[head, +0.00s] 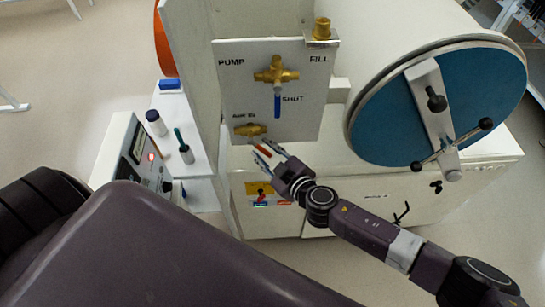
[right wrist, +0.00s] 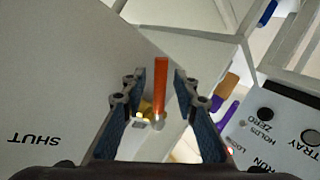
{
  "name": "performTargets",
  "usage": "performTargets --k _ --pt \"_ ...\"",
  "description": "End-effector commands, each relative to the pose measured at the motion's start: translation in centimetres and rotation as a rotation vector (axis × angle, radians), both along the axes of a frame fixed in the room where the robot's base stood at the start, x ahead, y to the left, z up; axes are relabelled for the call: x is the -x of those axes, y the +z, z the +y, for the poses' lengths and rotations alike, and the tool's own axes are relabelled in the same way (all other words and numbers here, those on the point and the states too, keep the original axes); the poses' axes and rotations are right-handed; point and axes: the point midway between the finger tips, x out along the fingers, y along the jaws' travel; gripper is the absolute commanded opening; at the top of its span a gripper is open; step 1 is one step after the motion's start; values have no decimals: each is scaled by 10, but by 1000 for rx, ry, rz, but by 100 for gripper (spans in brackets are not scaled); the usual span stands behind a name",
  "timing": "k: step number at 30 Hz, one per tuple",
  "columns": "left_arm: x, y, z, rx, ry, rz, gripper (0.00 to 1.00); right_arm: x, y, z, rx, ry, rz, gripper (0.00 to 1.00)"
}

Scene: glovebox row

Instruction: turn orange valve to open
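The orange valve is a brass body (head: 250,130) low on the white panel, under a small label I cannot fully read. Its orange handle (head: 264,151) sticks out near my right gripper. The right wrist view shows the orange handle (right wrist: 161,88) upright in the picture between the two fingers, with the brass (right wrist: 146,107) behind its base. My right gripper (head: 264,155) is open around the handle, with a gap on each side; the wrist view shows the gripper (right wrist: 160,85) too. My left gripper is not in view.
Above is another brass valve (head: 276,75) with a blue handle (head: 277,104) pointing down at SHUT. A blue round door (head: 390,125) with a clamp bar is at right. A white shelf holds bottles (head: 156,122) at left, beside a control box (head: 133,150).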

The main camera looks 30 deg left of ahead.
Motion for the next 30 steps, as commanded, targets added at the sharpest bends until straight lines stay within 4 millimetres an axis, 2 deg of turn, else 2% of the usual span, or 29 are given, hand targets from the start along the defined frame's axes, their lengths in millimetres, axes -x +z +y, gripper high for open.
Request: performTargets --k 5,21,30 --pt "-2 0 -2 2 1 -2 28 8 5 -16 0 -1 2 28" --pt "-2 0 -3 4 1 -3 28 49 32 -87 1 -1 1 28" --pt "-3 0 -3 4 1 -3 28 55 37 -97 2 -2 2 28"
